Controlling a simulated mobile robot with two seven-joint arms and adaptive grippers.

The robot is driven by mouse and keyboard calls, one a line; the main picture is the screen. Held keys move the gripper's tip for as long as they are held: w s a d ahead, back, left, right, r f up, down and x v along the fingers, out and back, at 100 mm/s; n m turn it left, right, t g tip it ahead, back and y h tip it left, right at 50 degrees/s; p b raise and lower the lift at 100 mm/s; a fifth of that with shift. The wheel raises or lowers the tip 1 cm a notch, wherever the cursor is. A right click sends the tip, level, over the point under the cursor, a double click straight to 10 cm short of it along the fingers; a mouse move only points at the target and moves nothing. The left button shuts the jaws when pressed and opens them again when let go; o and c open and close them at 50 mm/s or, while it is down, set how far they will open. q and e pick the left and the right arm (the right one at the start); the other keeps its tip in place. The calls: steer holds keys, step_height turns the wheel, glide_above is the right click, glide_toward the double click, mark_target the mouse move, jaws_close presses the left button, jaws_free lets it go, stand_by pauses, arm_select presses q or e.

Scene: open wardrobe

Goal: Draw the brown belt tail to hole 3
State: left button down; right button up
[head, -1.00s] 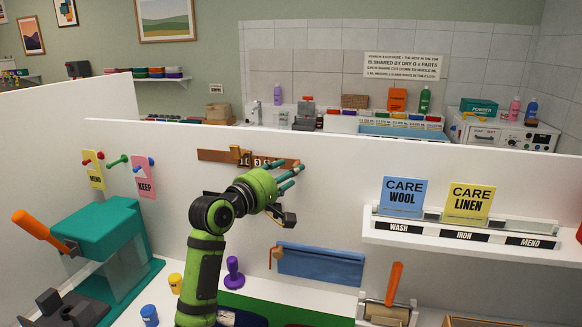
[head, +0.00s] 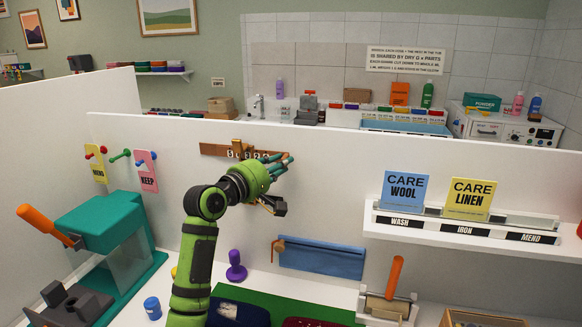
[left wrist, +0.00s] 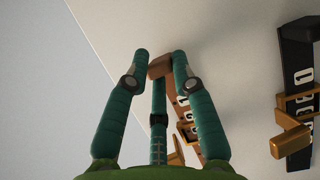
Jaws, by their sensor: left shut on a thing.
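The brown belt (head: 213,149) lies on the white panel, with a gold buckle (head: 238,146) and white hole numbers along its strap. My left gripper (head: 284,161), green with teal fingers, is at the right end of the belt, shut on its tail. In the left wrist view the brown tail end (left wrist: 160,67) sits between my fingertips (left wrist: 158,75). The numbered strap runs down behind the right finger, partly hidden. Which hole is at the buckle is too small to tell. My right gripper is in neither view.
A black numbered belt (left wrist: 296,65) with a gold buckle (left wrist: 291,142) is close by in the left wrist view. A shelf (head: 460,235) with care cards juts out at right. A teal press (head: 105,232) stands at left.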

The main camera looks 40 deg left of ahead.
arm_select(q)
steer(key=shift+s+a, duration=0.2)
steer(key=shift+a, duration=0.15)
steer(key=c, duration=1)
jaws_free()
steer(key=shift+w+d, duration=0.15)
steer(key=shift+c, duration=0.2)
steer(key=s+d, duration=0.1)
steer(key=s, duration=1.1)
steer(key=shift+d, duration=0.15)
